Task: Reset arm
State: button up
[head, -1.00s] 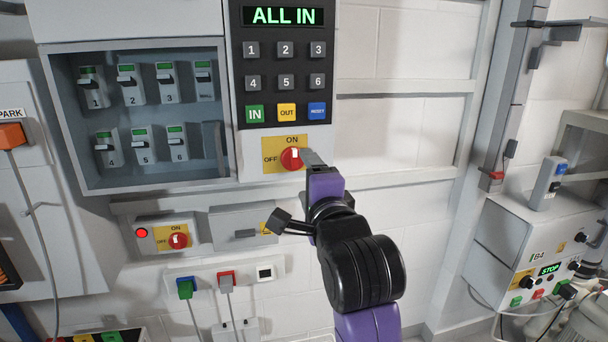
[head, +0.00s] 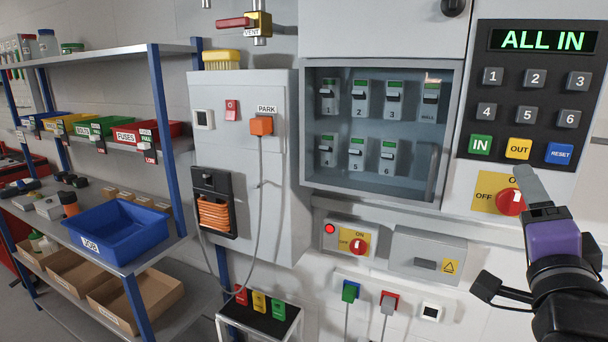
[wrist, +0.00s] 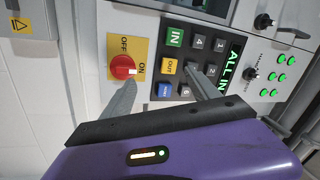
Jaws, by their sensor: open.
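My gripper (head: 528,185) is at the right edge of the head view, in front of the grey control panel. Its fingers are spread with nothing between them, and they also show in the wrist view (wrist: 160,80). The red rotary knob (head: 511,202) on a yellow ON/OFF plate sits beside a fingertip; I cannot tell whether they touch. In the wrist view the knob (wrist: 123,67) has its white mark toward ON. The keypad (head: 530,95) above reads "ALL IN" in green and has a blue RESET key (head: 559,153).
A recessed breaker box (head: 380,130) is left of the keypad. Below are a smaller switch box (head: 347,238) with a red light and a grey box (head: 428,254). A PARK cabinet (head: 245,165) and shelving with a blue bin (head: 117,232) stand further left.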

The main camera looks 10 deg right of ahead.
jog(key=s+a+f+n+t+y+p, duration=0.25)
jog(key=s+a+f+n+y, duration=0.6)
jog(key=a+f+n, duration=0.7)
jog(key=s+a+f+n+g, duration=0.1)
jog(key=s+f, duration=0.3)
jog(key=s, duration=0.4)
jog(key=s+a+f+n+g+y+p, duration=0.1)
jog(key=s+f, duration=0.3)
jog(key=s, duration=0.4)
jog(key=s+a+f+n+g+p, duration=0.1)
jog(key=s+f+n+g, duration=0.1)
jog(key=s+f, duration=0.3)
jog(key=s+g, duration=0.1)
jog(key=s, duration=0.3)
jog(key=shift+a+y, duration=0.3)
jog(key=shift+y, duration=0.05)
jog(key=shift+g, duration=0.25)
